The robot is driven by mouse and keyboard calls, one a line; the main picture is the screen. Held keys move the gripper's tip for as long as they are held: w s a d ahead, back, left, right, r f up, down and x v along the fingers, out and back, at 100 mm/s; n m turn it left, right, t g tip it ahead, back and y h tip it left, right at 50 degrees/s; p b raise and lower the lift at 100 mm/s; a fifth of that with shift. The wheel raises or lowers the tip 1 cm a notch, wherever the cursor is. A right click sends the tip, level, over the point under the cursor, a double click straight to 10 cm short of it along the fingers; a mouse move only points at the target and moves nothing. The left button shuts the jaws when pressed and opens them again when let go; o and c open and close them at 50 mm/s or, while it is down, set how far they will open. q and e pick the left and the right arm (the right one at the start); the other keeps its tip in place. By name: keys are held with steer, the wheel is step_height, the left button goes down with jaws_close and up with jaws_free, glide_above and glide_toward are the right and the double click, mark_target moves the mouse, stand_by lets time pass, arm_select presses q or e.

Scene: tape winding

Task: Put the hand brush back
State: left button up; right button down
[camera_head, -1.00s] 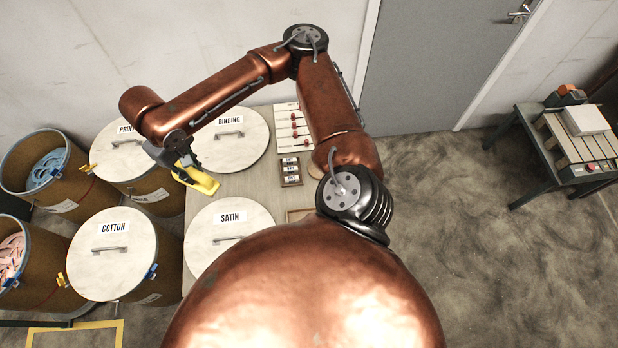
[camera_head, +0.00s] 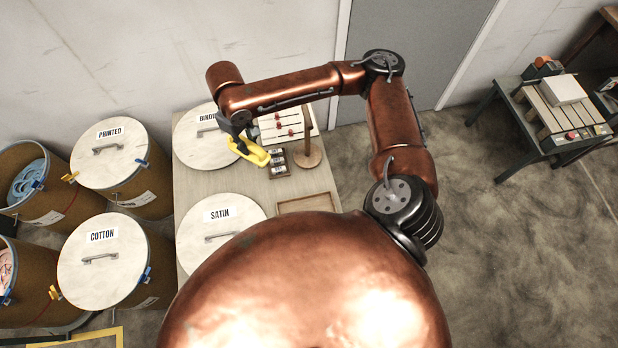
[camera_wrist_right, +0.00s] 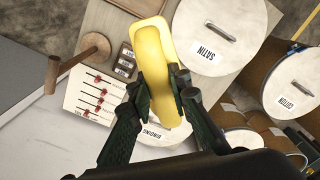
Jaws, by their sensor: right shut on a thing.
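The yellow hand brush (camera_head: 254,154) is held by my right gripper (camera_head: 240,138), above the wooden table (camera_head: 235,190). In the right wrist view, the brush (camera_wrist_right: 156,62) sits between the two fingers of the gripper (camera_wrist_right: 160,100), its long body pointing away from the palm. In the head view the brush is above the area between the BINDING lid (camera_head: 190,140) and the small box of labelled spools (camera_head: 278,163). Its underside is hidden. My left gripper does not show.
A wooden stand (camera_head: 307,152) and a white board with red pegs (camera_head: 281,125) are close by on the table. The SATIN lid (camera_head: 215,240) and an empty tray (camera_head: 306,204) lie nearer. Lidded drums marked PRINTED (camera_head: 108,160) and COTTON (camera_head: 100,270) stand left.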

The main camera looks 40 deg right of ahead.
mark_target(251, 156)
steer(key=f+n, duration=0.1)
steer(key=f, duration=0.4)
steer(key=f+n, duration=0.1)
steer(key=f, duration=0.2)
steer(key=shift+w+f+n, duration=0.15)
steer(key=shift+w+n, duration=0.15)
steer(key=shift+w, duration=0.1)
steer(key=s+d+f+n+b, duration=0.1)
steer(key=s+d+f+n, duration=0.15)
steer(key=f, duration=0.55)
steer(key=s+d+f+n, duration=0.2)
steer(key=s+f, duration=0.2)
steer(key=f, duration=0.4)
steer(key=s+d+f+n+b, duration=0.1)
steer(key=s+d+f+n, duration=0.15)
steer(key=f, duration=0.55)
steer(key=shift+w+d+f+b, duration=0.55)
steer(key=shift+w+d+f, duration=0.15)
steer(key=shift+d+f, duration=1.45)
steer(key=shift+w+d+f+b, duration=0.5)
steer(key=shift+w+d+f, duration=0.2)
steer(key=shift+d+f, duration=1.4)
steer(key=shift+w+d+f+b, duration=0.55)
steer(key=shift+w+d+f, duration=0.15)
steer(key=shift+d+f, duration=1.45)
steer(key=shift+a+f, duration=0.15)
steer(key=shift+f, duration=0.05)
